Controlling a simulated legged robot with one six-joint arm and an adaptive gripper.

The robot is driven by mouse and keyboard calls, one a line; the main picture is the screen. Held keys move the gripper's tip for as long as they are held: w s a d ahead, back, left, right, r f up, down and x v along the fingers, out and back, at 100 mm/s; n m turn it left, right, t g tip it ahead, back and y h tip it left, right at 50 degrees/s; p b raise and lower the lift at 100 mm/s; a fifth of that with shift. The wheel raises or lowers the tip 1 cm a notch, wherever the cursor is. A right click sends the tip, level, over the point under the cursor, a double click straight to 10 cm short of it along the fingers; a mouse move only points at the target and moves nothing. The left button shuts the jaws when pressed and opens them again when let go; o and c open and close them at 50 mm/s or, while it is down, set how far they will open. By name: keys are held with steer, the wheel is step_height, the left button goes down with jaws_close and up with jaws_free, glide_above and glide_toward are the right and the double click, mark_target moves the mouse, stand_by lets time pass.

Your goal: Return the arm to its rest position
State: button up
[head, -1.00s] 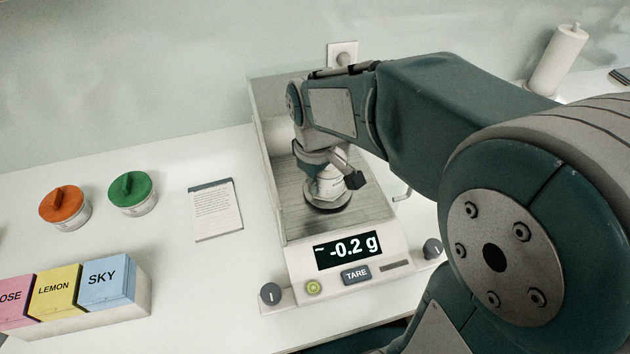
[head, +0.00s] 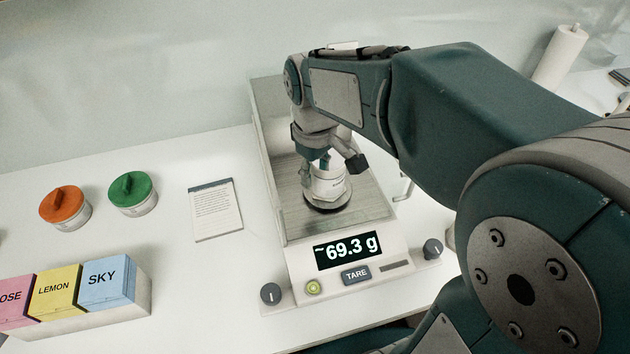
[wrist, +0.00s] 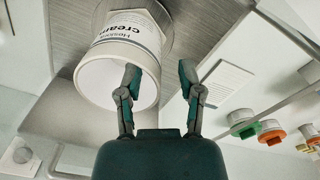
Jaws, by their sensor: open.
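My gripper (head: 330,160) is over the balance, just above a white jar on the weighing pan. In the wrist view my gripper (wrist: 157,80) has its two fingers apart with nothing between them. The white jar (head: 328,184) stands on the round dark pan (head: 327,208) of the balance. It shows in the wrist view (wrist: 118,77) with a label reading "cream", beside the left finger; I cannot tell whether they touch. The balance display (head: 348,249) reads 69.3 g. My arm reaches in from the right, bent down at the wrist.
Glass shield walls (head: 262,140) stand around the pan. A printed card (head: 215,210), an orange-lidded jar (head: 65,207) and a green-lidded jar (head: 132,192) sit to the left. Coloured boxes (head: 102,282) stand front left. A paper roll (head: 560,57) is at back right.

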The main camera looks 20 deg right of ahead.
step_height(320, 180, up, 8)
steer(key=s+d+f+m+t, duration=0.1)
steer(key=s+f+m+t, duration=0.1)
steer(key=s, duration=0.4)
steer(key=s+d+f+m+t, duration=0.1)
steer(key=s+d+m+t, duration=0.1)
steer(key=s, duration=0.4)
steer(key=shift+s+f+m+t, duration=0.35)
steer(key=shift+m+t, duration=0.45)
steer(key=shift+m, duration=0.2)
steer(key=shift+w, duration=0.15)
steer(key=shift+c, duration=0.3)
stand_by(1.3)
